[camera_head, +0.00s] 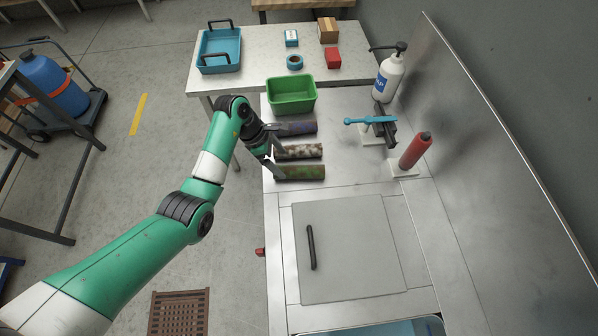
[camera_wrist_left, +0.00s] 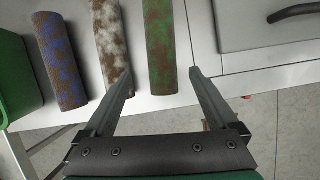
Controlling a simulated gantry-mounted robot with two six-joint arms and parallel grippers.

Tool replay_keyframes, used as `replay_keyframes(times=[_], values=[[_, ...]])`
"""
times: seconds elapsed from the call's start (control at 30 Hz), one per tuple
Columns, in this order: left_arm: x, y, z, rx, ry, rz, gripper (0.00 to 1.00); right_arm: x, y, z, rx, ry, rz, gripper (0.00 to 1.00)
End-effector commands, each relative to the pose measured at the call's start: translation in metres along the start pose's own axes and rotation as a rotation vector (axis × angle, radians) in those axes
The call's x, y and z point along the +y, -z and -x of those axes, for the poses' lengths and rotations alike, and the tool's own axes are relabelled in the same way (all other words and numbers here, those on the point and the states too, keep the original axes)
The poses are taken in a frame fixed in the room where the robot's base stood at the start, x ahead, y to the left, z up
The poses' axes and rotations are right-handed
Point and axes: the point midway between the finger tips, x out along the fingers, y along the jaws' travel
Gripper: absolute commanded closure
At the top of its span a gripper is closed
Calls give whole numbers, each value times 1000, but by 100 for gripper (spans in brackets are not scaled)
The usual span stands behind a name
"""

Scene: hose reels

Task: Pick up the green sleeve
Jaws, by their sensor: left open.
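The green sleeve (camera_head: 305,172), mottled with brown, lies on its side on the metal worktop, nearest of three sleeves. In the left wrist view the green sleeve (camera_wrist_left: 160,45) appears between the lines of the two fingers, its near end at fingertip level. My left gripper (camera_head: 274,162) is open and empty at the sleeves' left ends; its fingertips also show in the wrist view (camera_wrist_left: 162,80). The left-hand finger there overlaps the end of the white-brown sleeve (camera_wrist_left: 113,38). Whether any finger touches a sleeve I cannot tell. My right gripper is out of view.
The white-brown sleeve lies beside the green one, then a blue-brown sleeve (camera_head: 300,127) and a green bin (camera_head: 291,96). A clamp with a blue handle (camera_head: 370,121) and a red cylinder (camera_head: 415,150) stand to the right. A flat panel with a handle (camera_head: 345,250) lies in front.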

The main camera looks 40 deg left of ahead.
Motion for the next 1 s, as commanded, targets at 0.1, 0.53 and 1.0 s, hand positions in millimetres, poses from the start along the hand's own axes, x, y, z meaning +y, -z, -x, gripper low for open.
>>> replay_keyframes(times=[0.1, 0.53, 1.0], values=[[-4, 2, -26, 1, 4, -1, 7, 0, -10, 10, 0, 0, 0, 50], [-3, 0, -46, 0, 1, -1, 13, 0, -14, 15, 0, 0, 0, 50], [-3, 0, -46, 0, 1, 0, 98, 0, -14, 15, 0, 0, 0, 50]])
